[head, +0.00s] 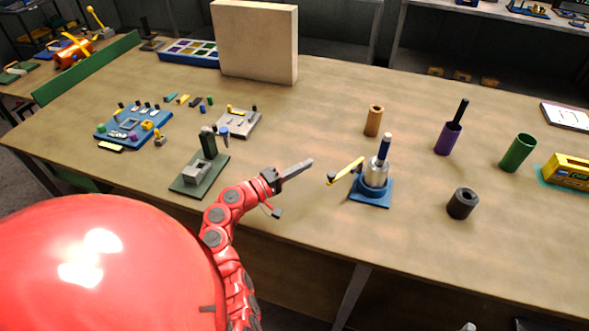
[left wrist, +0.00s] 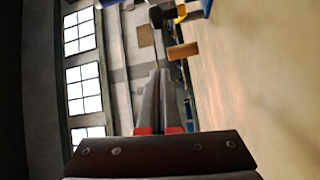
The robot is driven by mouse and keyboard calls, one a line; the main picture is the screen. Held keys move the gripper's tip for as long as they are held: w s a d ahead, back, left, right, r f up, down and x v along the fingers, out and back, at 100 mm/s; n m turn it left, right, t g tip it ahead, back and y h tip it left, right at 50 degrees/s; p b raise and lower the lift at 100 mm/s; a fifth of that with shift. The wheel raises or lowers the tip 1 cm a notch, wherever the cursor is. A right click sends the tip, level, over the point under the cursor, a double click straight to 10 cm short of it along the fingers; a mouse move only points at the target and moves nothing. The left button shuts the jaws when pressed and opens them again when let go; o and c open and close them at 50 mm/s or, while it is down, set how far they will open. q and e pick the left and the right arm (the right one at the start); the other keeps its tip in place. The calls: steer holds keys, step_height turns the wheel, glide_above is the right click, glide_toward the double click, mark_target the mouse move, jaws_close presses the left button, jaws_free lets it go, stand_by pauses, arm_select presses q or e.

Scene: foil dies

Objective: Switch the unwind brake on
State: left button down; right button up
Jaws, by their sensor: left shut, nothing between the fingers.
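The lever slants down to the left and ends in a dark tip. My left gripper (head: 308,163) is shut and empty, left of the lever and apart from it. The left wrist view shows its closed fingers (left wrist: 163,75), with the yellow part (left wrist: 181,12) and blue base (left wrist: 206,6) at the top edge.
A brown tube (head: 373,120) stands behind the device, and a black hollow cylinder (head: 462,204) to its right. Purple (head: 448,138) and green (head: 517,152) tubes stand farther right. A green-based fixture (head: 199,176) is left of my gripper. Bare table lies between it and the device.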

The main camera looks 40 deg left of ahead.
arm_select(q)
steer(key=d+p, duration=0.1)
steer(key=w+d+p, duration=0.1)
steer(key=d, duration=0.1)
steer(key=d+p, duration=0.1)
steer(key=shift+w+d+f, duration=0.25)
steer(key=shift+w+d, duration=0.05)
steer(key=shift+d, duration=0.05)
steer(key=shift+s+d, duration=0.1)
steer(key=shift+d, duration=0.05)
